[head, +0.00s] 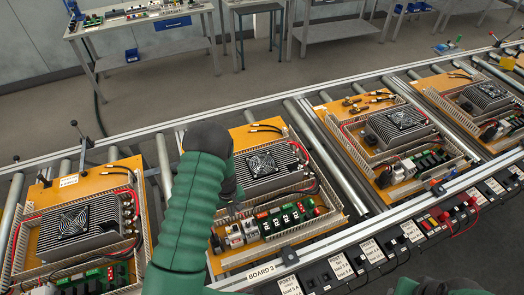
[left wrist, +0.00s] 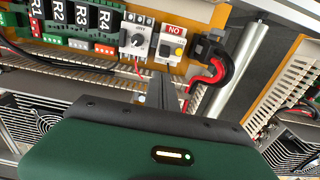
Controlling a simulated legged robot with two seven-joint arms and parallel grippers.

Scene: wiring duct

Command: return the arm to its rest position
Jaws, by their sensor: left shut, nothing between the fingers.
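My left arm (head: 183,225) rises from the bottom edge of the head view and bends at a dark joint over the left side of the middle board. My left gripper (left wrist: 165,92) is shut and empty in the left wrist view. Its narrow dark fingers are over the slotted wiring duct, close to a grey dial module (left wrist: 138,38) and a module with a red NO label (left wrist: 170,42). I cannot tell whether the fingertips touch the duct. In the head view the hand is partly hidden behind the arm. My right gripper's fingers do not show.
The middle orange board (head: 292,240) carries a finned fan unit (head: 268,165) and a row of modules. Similar boards lie on the roller conveyor on both sides. A front rail (head: 380,222) bears labels and terminals. A black part with a red cable (left wrist: 215,68) is near my fingers.

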